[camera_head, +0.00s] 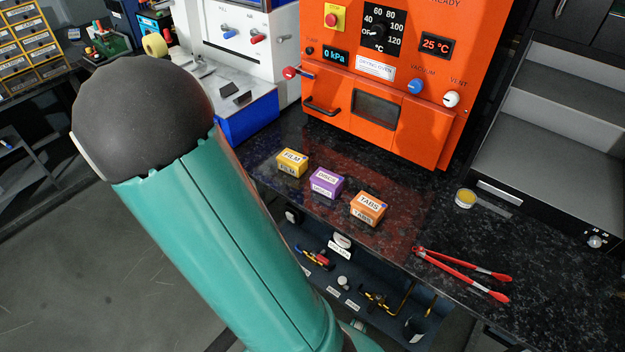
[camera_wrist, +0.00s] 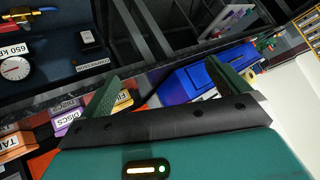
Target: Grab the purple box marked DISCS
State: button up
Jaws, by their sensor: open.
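The purple box marked DISCS (camera_head: 327,184) stands on the dark speckled counter, between a yellow FILM box (camera_head: 292,163) and an orange TABS box (camera_head: 368,209). In the wrist view the purple box (camera_wrist: 67,116) is at the left, partly hidden behind my gripper's body. My gripper (camera_wrist: 165,88) shows in the wrist view with its two green fingers wide apart and nothing between them. The purple box lies outside the fingers, left of the left one. In the head view my arm fills the left, and the gripper is not seen.
An orange drying oven (camera_head: 400,80) stands behind the boxes. Red-handled tongs (camera_head: 465,270) and a small yellow-topped round container (camera_head: 465,198) lie to the right.

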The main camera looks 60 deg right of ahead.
jog(key=s+d+f+m+g+h, duration=0.3)
jog(key=s+d+f+g+h, duration=0.15)
jog(key=s+d, duration=0.5)
jog(key=g+h, duration=0.3)
jog(key=h, duration=0.3)
send_near(322, 185)
jog(key=shift+m, duration=0.4)
jog(key=d, duration=0.7)
jog(key=shift+s+d, duration=0.2)
jog(key=shift+d, duration=0.15)
jog(key=d, duration=0.5)
jog(key=shift+s+d+r, duration=0.1)
jog(key=shift+s+r, duration=0.1)
jog(key=shift+s, duration=0.05)
jog(key=c, duration=1)
